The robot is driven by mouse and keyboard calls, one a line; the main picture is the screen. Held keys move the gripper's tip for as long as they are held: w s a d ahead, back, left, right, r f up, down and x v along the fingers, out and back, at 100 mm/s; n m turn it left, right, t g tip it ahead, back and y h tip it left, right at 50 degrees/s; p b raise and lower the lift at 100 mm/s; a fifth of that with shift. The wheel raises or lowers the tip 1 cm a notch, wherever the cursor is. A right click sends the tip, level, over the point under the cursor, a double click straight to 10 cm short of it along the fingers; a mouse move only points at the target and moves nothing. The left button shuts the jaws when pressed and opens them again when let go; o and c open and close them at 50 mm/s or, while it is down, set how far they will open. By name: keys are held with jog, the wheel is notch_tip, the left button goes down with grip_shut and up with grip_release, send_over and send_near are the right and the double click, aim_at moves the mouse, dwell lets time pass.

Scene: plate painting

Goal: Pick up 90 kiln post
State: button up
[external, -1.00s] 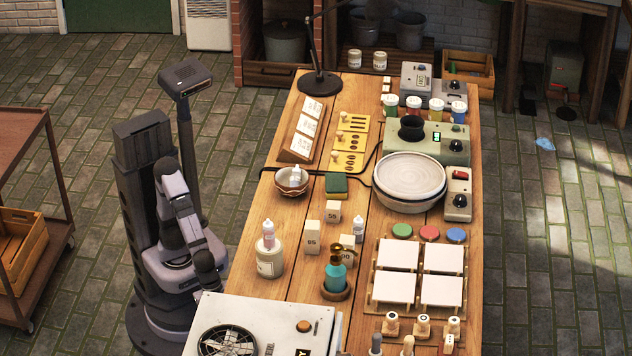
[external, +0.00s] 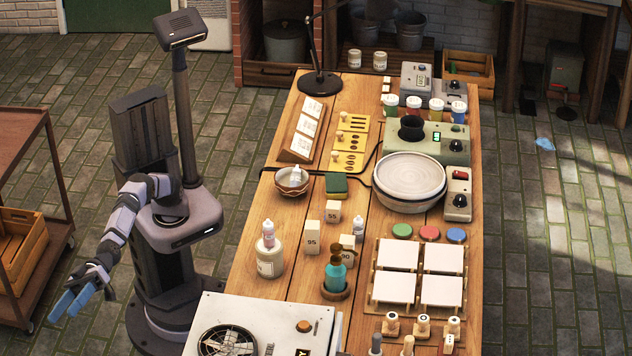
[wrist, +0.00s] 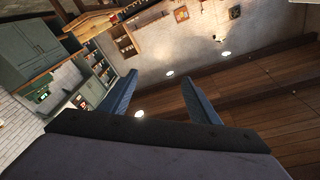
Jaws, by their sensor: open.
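Small white kiln posts with numbers stand upright on the wooden table (external: 300,255). The 90 kiln post (external: 347,254) is behind the teal pump bottle (external: 335,270), which hides part of it. The 95 kiln post (external: 312,238) stands to its left, and the 55 kiln post (external: 333,212) is farther back. My gripper (external: 72,302) has blue fingers, open and empty, left of my base and far from the table. In the wrist view its fingers (wrist: 165,100) are apart with nothing between them.
A kiln-like white box (external: 265,325) fills the table's near left. White tiles (external: 398,255) lie to the right. A cart (external: 30,165) stands near my gripper.

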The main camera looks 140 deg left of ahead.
notch_tip(320, 180, up, 7)
jog(key=s+d+h+p, duration=0.2)
jog(key=w+a+r+n+t+y, duration=0.35)
jog(key=w+a+r+n, duration=0.2)
jog(key=w+a, duration=0.35)
jog(key=w+a+n+t+y+p, duration=0.1)
jog(key=w+a+n+y, duration=0.3)
jog(key=a, duration=0.5)
jog(key=w+a+n+t+y, duration=0.15)
jog(key=w+a+n, duration=0.25)
jog(key=a+n, duration=0.4)
jog(key=n+g+p, duration=0.6)
jog(key=n+p, duration=1.1)
jog(key=n, duration=1.1)
send_over(346, 236)
jog(key=s+d, duration=0.1)
jog(key=d, duration=0.1)
notch_tip(346, 236, down, 10)
jog(key=s+a+f+p, duration=0.5)
jog(key=a+f, duration=0.2)
jog(key=f, duration=0.3)
jog(key=shift+n, duration=0.25)
jog(key=shift+d+p+x, duration=0.25)
jog(key=shift+p+x, duration=0.4)
jog(key=shift+x, duration=3.05)
jog(key=shift+s+r, duration=0.15)
jog(key=c, duration=1.4)
